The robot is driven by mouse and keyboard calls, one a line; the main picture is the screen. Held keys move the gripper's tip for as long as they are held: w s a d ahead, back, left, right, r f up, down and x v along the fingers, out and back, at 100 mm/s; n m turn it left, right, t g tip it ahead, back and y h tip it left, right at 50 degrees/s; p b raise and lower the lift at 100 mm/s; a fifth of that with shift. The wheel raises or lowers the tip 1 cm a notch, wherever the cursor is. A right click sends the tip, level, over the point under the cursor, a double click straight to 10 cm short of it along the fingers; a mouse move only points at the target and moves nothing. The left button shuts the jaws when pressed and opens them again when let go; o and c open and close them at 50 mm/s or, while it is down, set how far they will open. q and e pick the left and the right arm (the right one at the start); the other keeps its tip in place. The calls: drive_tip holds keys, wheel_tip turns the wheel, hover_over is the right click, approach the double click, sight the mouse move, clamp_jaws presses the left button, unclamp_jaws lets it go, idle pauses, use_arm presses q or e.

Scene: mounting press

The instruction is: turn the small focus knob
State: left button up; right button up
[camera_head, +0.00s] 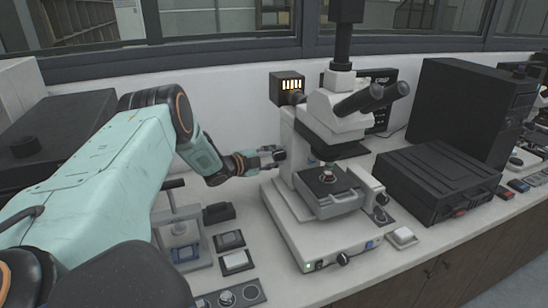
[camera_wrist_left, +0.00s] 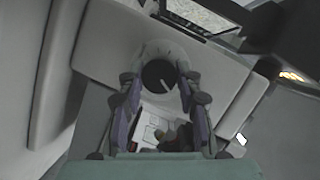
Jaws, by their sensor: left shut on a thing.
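The white microscope (camera_head: 288,218) stands on the bench in the head view, with black eyepieces and a stage. Its small focus knob (camera_wrist_left: 158,74) is black with a pale line across its face, in the middle of the left wrist view. A wider pale ring surrounds it on the microscope's side. My left gripper (camera_head: 274,156) reaches in from the left at the microscope's left side. In the left wrist view its two fingers (camera_wrist_left: 159,80) are on either side of the knob, shut on it. The fingers largely hide the knob in the head view. My right gripper is not in view.
A black box (camera_head: 440,180) and a tall black case (camera_head: 462,105) stand right of the microscope. A small press-like stand (camera_head: 180,232) and several small trays (camera_head: 236,262) lie to the left. A window frame and wall are behind.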

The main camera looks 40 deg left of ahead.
use_arm(q)
drive_tip(key=o, duration=1.1)
drive_tip(key=shift+o, duration=0.2)
drive_tip(key=shift+r, duration=0.1)
